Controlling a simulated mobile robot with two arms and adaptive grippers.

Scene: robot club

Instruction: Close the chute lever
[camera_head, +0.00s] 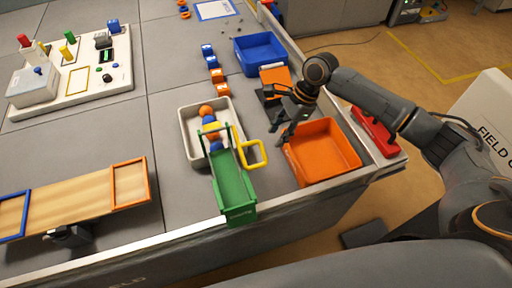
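The green chute (233,188) stands at the table's front edge, its upper end over a grey-white tray (187,146). Orange and blue balls (206,111) sit in a column at its upper end. A yellow bar (213,128) crosses the chute there. The yellow loop-shaped lever handle (264,155) sticks out from the chute's right side. My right gripper (277,116) is above and to the right of the handle, apart from it. Its dark fingers look spread and empty. My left gripper is not in view.
An orange bin (322,151) stands just right of the handle, below my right arm. A blue bin (261,54) is behind. Small blue and orange blocks (217,76) lie left of it. A wooden board (90,194) is at front left, a pegboard (91,80) at back left.

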